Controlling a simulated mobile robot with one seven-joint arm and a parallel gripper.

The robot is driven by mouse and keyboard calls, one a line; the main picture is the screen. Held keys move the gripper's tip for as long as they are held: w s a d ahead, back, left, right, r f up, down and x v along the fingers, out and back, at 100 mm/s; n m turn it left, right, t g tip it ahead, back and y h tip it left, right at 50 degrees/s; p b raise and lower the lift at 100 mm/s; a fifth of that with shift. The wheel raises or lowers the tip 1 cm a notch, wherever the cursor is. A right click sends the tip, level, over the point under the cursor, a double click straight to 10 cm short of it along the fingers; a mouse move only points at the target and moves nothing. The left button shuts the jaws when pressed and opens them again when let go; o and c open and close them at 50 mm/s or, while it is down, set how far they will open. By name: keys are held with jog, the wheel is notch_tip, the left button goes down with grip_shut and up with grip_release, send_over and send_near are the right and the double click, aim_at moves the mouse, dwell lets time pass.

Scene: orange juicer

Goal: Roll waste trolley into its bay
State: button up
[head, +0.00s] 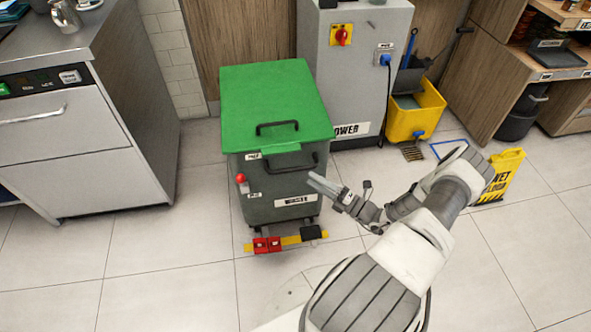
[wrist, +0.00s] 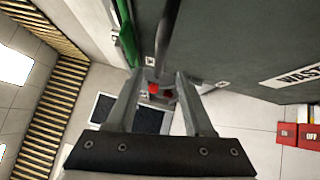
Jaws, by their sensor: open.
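The waste trolley (head: 279,190) is a dark grey bin with a green lid (head: 270,100). It stands upright on the tiles in front of a grey cabinet. A black handle (head: 292,160) is on its front, below the lid, and a red knob (head: 241,178) is at its front left. My gripper (head: 316,182) is open near the right end of the front handle. In the wrist view the dark handle bar (wrist: 168,38) lines up with the gap between my fingers (wrist: 158,80); whether it is between them I cannot tell.
A yellow mop bucket (head: 415,110) and a yellow wet-floor sign (head: 503,175) stand to the right. A blue floor marking (head: 447,148) lies between them. A steel appliance (head: 75,140) is at the left. The cabinet (head: 350,60) stands behind the trolley. Floor in front is clear.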

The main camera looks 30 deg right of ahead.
aim_at(296, 168)
jog(key=x, duration=0.7)
jog(key=shift+w+a+b, duration=0.2)
jog(key=shift+w+b, duration=0.15)
jog(key=shift+b, duration=0.05)
grip_shut()
dwell(0.9)
